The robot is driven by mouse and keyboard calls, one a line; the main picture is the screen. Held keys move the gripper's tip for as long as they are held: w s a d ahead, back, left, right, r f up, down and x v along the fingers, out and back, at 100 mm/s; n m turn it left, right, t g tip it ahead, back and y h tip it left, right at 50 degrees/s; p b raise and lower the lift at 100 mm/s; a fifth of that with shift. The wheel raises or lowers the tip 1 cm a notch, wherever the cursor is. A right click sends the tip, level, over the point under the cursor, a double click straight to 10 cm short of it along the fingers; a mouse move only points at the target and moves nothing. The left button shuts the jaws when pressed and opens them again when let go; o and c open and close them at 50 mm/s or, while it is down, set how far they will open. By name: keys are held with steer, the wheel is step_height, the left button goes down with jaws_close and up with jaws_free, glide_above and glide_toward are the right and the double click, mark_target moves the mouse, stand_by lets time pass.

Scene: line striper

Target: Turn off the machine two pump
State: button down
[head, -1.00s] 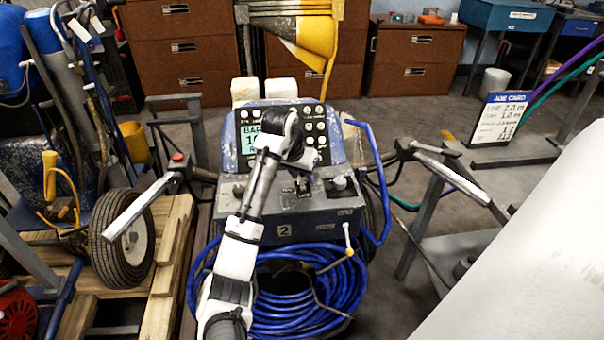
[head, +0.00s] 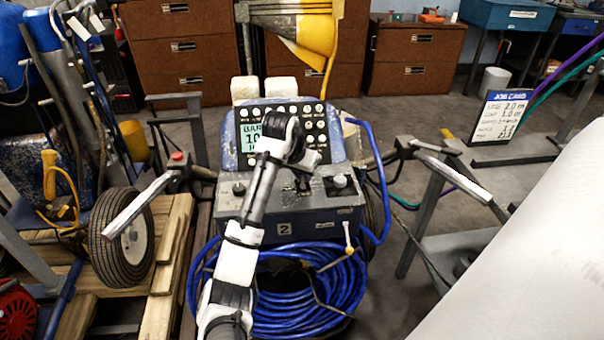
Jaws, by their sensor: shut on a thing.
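Machine two (head: 320,215) is the blue-grey unit in the middle, with a "2" on its front panel. Its upper console has a lit display (head: 252,146) and rows of round buttons. My wrist hides most of the fingers and part of the console.
A blue hose coil (head: 300,300) hangs below the control box. Handlebars stick out left (head: 140,208) and right (head: 455,172). Another machine with a wheel (head: 122,238) stands at left by a wooden pallet. A large white surface (head: 530,260) fills the lower right.

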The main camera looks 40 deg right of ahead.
mark_target(304, 192)
steer(key=t+h+b, duration=0.1)
steer(key=s+t+h+b, duration=0.1)
steer(key=t+b, duration=0.1)
steer(key=a+t+h+b, duration=0.1)
steer(key=b, duration=0.1)
steer(key=shift+s+f+m, duration=0.25)
steer(key=shift+s+m, duration=0.1)
steer(key=shift+m, duration=0.05)
steer(key=t+h+b, duration=0.1)
steer(key=b, duration=0.1)
steer(key=t+b, duration=0.1)
steer(key=shift+s+a+h+b, duration=0.25)
steer(key=shift+s+h+b, duration=0.1)
steer(key=shift+h, duration=0.05)
steer(key=shift+s+a+r+m+t+h+b, duration=0.15)
steer(key=shift+m+t+h+b, duration=0.15)
steer(key=shift+t+b, duration=0.35)
steer(key=c, duration=1.4)
jaws_free()
steer(key=shift+c, duration=0.2)
steer(key=v, duration=1.3)
steer(key=shift+s+a, duration=0.3)
